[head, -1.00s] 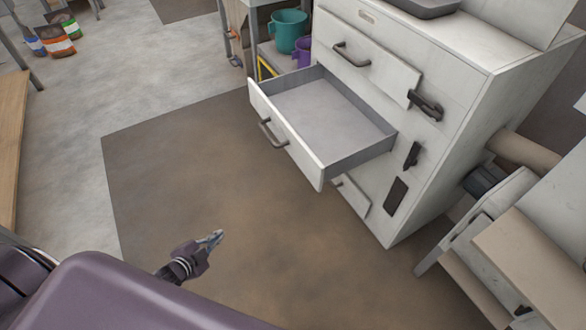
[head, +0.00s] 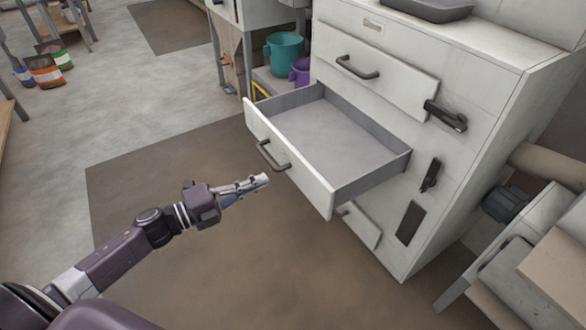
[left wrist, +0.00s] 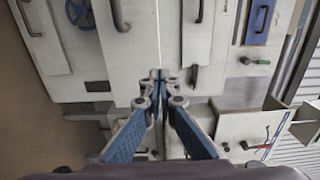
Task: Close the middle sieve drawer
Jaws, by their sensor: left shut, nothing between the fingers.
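The middle sieve drawer (head: 290,165) stands pulled out of the white cabinet in the head view. It is empty, with a grey inside and a dark bar handle (head: 272,157) on its white front. My left gripper (head: 262,181) is shut and empty. In the head view its tips appear just below the handle, in front of the drawer face; I cannot tell the exact gap. In the left wrist view the closed fingers (left wrist: 160,76) point toward white panels with dark handles. I cannot tell which panel there is the middle drawer. My right gripper is not in view.
The top drawer (head: 385,88) is shut above the open one. A lower drawer front (head: 358,228) shows partly below it. Dark latches (head: 446,116) line the cabinet's right side. Teal (head: 284,50) and purple (head: 300,70) buckets stand behind. The brown floor mat (head: 150,185) is clear.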

